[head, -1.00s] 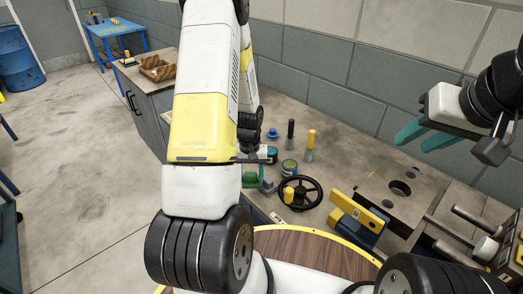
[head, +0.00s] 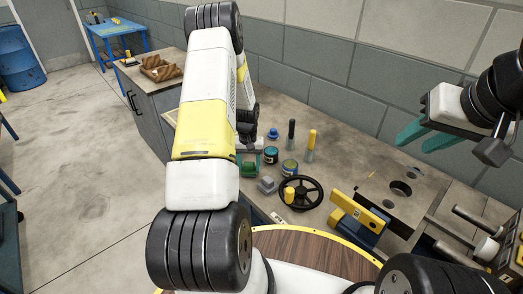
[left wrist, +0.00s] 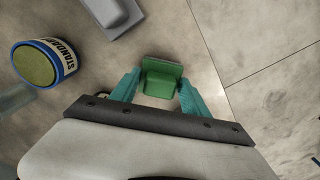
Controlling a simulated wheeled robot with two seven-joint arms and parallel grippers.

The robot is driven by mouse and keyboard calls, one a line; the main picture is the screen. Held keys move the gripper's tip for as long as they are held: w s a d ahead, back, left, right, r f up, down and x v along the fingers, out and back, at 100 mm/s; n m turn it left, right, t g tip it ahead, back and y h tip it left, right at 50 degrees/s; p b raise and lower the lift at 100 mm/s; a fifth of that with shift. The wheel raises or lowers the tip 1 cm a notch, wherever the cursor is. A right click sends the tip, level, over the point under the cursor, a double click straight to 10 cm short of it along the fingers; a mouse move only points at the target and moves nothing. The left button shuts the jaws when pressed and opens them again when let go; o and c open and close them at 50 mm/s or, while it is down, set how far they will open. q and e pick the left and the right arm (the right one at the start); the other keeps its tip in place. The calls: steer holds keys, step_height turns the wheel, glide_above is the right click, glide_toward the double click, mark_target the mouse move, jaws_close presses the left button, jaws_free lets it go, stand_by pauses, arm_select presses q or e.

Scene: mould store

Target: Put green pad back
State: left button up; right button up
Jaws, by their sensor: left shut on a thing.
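The green pad (left wrist: 162,80) is a small block with a flat plate edge. It sits between the teal fingers of my left gripper (left wrist: 158,92) in the left wrist view. My left gripper is shut on it. In the head view the green pad (head: 249,171) shows below my left forearm, over the bench near its front edge, left of a grey block (head: 267,185). Whether the pad touches the bench is unclear. My right gripper (head: 428,136) is at the right, raised above the bench, with its teal fingers apart and nothing between them.
Two paint tins (head: 271,155) (head: 289,169) stand close behind and right of the pad. A black handwheel (head: 313,190), a yellow-faced block (head: 357,208) and upright handled tools (head: 311,140) occupy the bench (head: 345,160). Floor lies open to the left.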

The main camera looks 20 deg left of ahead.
arm_select(q)
steer(key=o, duration=1.3)
steer(key=shift+f, duration=0.1)
